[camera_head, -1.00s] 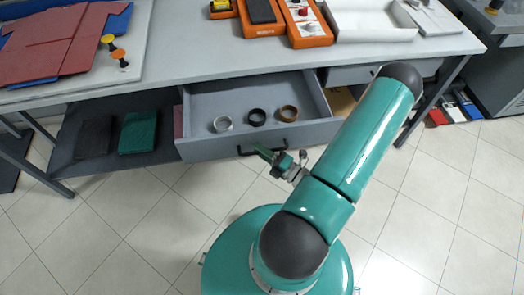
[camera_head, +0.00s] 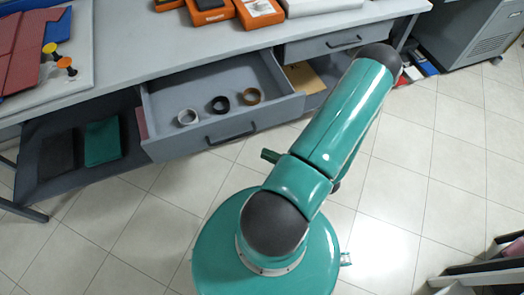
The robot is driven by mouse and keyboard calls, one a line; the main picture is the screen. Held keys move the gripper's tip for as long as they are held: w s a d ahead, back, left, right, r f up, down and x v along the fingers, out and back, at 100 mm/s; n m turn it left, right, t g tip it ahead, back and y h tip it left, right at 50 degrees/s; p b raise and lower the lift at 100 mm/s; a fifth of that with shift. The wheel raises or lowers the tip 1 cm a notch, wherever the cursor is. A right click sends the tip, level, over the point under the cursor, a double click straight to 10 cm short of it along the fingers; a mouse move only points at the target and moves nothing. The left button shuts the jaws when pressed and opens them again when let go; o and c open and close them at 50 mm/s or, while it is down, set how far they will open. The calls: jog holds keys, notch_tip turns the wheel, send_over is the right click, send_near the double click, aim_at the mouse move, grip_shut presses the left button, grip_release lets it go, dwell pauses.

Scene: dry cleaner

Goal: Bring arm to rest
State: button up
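My green arm with dark joint caps rises from my round green base and reaches up and to the right, in front of the table. My gripper is mostly hidden behind the arm; only a small green piece (camera_head: 270,156) shows at the arm's left side, and its fingers cannot be made out. Nothing can be seen held. The open grey drawer (camera_head: 165,100) is just beyond the arm, to the left. It holds a silver ring (camera_head: 187,117), a black ring (camera_head: 220,104) and a brown ring (camera_head: 252,96).
The grey table (camera_head: 180,50) bears orange boxes (camera_head: 257,12) and red folded cloth (camera_head: 22,50). A lower shelf (camera_head: 45,190) holds a dark and a green folded cloth (camera_head: 101,142). A grey cabinet (camera_head: 480,35) stands at upper right, a dark rack (camera_head: 490,265) at lower right.

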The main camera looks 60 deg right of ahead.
jog(key=shift+r, duration=0.1)
dwell(0.5)
jog(key=w+a+r+n+g+y, duration=0.3)
jog(key=w+a+r+n+g, duration=0.25)
jog(key=r+n+g, duration=0.6)
jog(key=w+a+r+n+g+y, duration=0.45)
jog(key=a+r+n+g, duration=0.2)
jog(key=n, duration=1.05)
jog(key=a+r+n+t+h, duration=0.1)
jog(key=a+r+n+h, duration=0.2)
jog(key=r+n, duration=0.3)
jog(key=w+a+r+n+t+h, duration=0.1)
jog(key=a+r+n+t+h, duration=0.1)
jog(key=a+r+n+h, duration=0.2)
jog(key=a+r+n+t+h, duration=0.1)
jog(key=a+r+n+h, duration=0.3)
jog(key=r+n, duration=0.4)
jog(key=n, duration=0.3)
jog(key=shift+w+r+n, duration=0.3)
jog(key=shift+n, duration=0.05)
jog(key=shift+d, duration=0.2)
